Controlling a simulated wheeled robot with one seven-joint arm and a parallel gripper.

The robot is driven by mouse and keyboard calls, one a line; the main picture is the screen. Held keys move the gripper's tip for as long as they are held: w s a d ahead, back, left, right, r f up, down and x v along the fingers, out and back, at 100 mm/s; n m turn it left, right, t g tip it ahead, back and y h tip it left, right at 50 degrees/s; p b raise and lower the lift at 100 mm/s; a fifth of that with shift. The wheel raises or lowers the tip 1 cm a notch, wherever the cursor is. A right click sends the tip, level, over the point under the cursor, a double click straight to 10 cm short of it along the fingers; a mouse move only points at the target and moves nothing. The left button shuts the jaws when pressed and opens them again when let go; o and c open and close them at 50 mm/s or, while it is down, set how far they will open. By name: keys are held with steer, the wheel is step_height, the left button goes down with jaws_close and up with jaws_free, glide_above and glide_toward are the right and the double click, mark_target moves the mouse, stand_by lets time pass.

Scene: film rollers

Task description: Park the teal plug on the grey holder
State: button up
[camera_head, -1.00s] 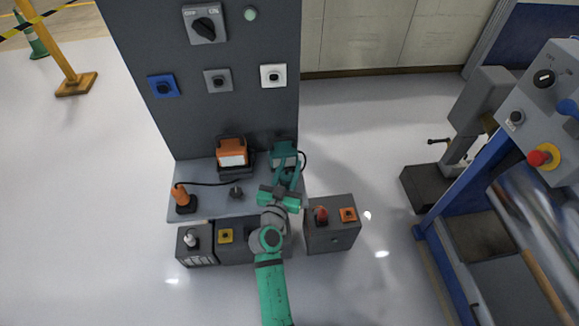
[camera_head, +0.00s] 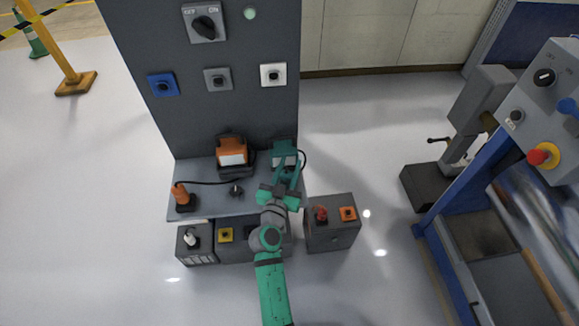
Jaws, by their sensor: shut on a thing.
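My gripper (camera_head: 286,178) is at the right end of the grey shelf, just in front of a teal device (camera_head: 284,152) with a dark cable. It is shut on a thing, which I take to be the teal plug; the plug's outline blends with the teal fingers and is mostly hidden. A small dark grey holder (camera_head: 236,191) with an upright post stands on the shelf, left of my gripper and apart from it. Nothing is seen on it. An orange plug (camera_head: 181,195) stands upright on a dark base at the shelf's left end.
The upright panel (camera_head: 235,110) carries blue (camera_head: 163,84), grey (camera_head: 218,80) and white (camera_head: 273,75) sockets. An orange device (camera_head: 232,152) stands on the shelf. Low boxes (camera_head: 332,235) stand in front, on both sides of my arm. A machine (camera_head: 500,200) is at right.

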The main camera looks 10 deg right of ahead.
steer(key=shift+f, duration=0.55)
steer(key=o, duration=1.3)
steer(key=shift+o, duration=0.2)
steer(key=v, duration=1.1)
steer(key=shift+w, duration=0.1)
